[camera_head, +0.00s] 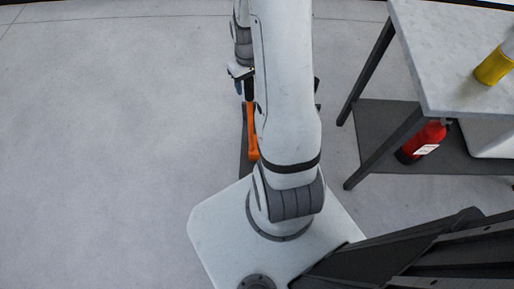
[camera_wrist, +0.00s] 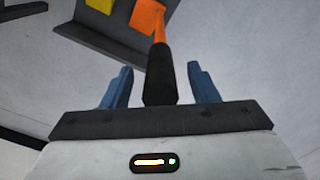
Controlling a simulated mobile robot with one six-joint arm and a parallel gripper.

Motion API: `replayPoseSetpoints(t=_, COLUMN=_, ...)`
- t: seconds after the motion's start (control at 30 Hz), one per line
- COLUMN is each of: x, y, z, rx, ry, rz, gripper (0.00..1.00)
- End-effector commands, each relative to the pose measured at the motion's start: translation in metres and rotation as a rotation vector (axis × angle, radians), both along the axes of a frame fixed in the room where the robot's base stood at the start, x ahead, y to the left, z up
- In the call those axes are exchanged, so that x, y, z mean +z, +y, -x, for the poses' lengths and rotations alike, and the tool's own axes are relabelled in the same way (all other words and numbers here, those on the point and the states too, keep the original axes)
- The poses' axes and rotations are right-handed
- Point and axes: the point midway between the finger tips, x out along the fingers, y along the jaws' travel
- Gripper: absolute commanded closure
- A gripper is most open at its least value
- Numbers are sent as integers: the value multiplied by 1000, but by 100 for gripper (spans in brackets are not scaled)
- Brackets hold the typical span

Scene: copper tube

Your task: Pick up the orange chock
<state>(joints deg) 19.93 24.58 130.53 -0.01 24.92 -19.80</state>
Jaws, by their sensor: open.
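An orange piece (camera_wrist: 147,17) with an orange shaft and a black handle (camera_wrist: 160,78) shows in the wrist view; I take it for the orange chock, though its full shape is cut off at the top. My gripper (camera_wrist: 160,68) is open, with one blue finger on each side of the black handle and gaps on both sides. I cannot tell how deep the handle sits between the fingers. In the head view the orange part (camera_head: 252,132) is partly hidden behind my arm. My gripper there is mostly covered, with a blue finger (camera_head: 238,87) showing.
A table (camera_head: 450,60) stands right, bearing a yellow cylinder (camera_head: 492,67); a red extinguisher (camera_head: 422,141) is beneath. The floor at left is clear.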

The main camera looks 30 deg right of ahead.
Motion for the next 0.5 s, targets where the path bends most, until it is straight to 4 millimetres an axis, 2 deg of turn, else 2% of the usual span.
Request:
replayPoseSetpoints(t=0.03, x=-6, y=0, z=0, rx=0, ry=1, rz=0, gripper=46)
replayPoseSetpoints(t=0.23, x=-5, y=0, z=0, rx=0, ry=0, rz=0, gripper=46)
replayPoseSetpoints(t=0.5, x=-5, y=0, z=0, rx=-1, ry=-1, rz=0, gripper=67)
